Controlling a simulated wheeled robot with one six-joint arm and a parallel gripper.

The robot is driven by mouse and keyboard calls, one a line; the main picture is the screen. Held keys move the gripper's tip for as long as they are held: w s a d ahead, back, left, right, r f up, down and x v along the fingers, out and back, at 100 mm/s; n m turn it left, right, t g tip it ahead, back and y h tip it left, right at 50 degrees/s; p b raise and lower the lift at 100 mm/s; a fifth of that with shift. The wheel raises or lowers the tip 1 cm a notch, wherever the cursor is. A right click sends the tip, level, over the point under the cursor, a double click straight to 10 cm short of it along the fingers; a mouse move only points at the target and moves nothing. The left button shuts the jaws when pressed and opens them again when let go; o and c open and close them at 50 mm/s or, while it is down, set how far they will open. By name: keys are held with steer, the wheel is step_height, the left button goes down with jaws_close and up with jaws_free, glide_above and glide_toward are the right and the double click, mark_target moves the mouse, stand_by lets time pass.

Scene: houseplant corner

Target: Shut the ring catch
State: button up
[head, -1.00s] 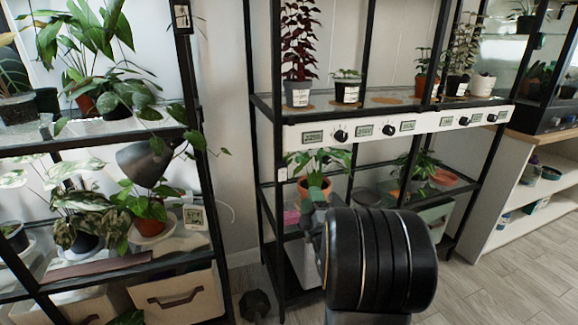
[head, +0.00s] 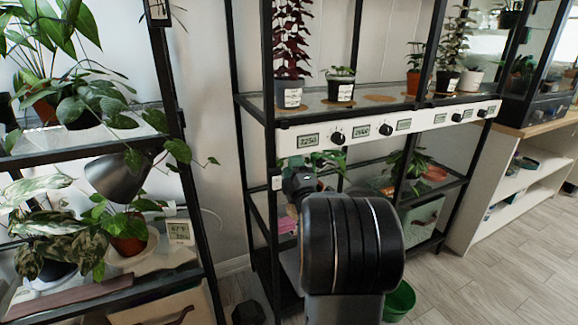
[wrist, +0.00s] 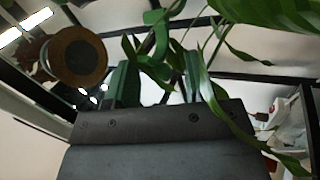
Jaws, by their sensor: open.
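I cannot clearly make out the ring catch in either view. In the wrist view, a curved green piece (wrist: 160,38) shows just beyond the fingers among leaves and stems; I cannot tell whether it is part of the catch or the plant. My gripper (wrist: 158,75) is open, its two dark green fingers apart, with thin green growth between and around them. In the head view my gripper (head: 298,183) is at the leafy plant (head: 322,160) on the middle shelf of the black rack, partly hidden by my own arm. The plant's pot is hidden there.
A white panel (head: 420,122) with dials and displays runs along the upper shelf's edge, just above my gripper. Black rack posts (head: 268,200) stand close on the left. A green bucket (head: 400,300) is on the floor at right. Open floor (head: 500,275) lies beyond.

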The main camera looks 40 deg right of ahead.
steer(key=shift+w, duration=0.15)
jaws_close()
stand_by(0.4)
steer(key=shift+y, duration=0.4)
steer(key=shift+s+d+n+g+y, duration=0.15)
steer(key=shift+s+d+n+y, duration=0.35)
steer(key=shift+n+y, duration=1.6)
steer(key=shift+s+d+n+g+y, duration=0.2)
steer(key=shift+s+d+n+y, duration=0.4)
steer(key=shift+y, duration=2.7)
steer(key=shift+s+d+n+g+y, duration=0.15)
steer(key=shift+s+d+n+y, duration=0.2)
steer(key=shift+n+y, duration=1.8)
steer(key=shift+r+m+y, duration=0.1)
steer(key=shift+m+y, duration=0.25)
steer(key=shift+y, duration=0.4)
jaws_free()
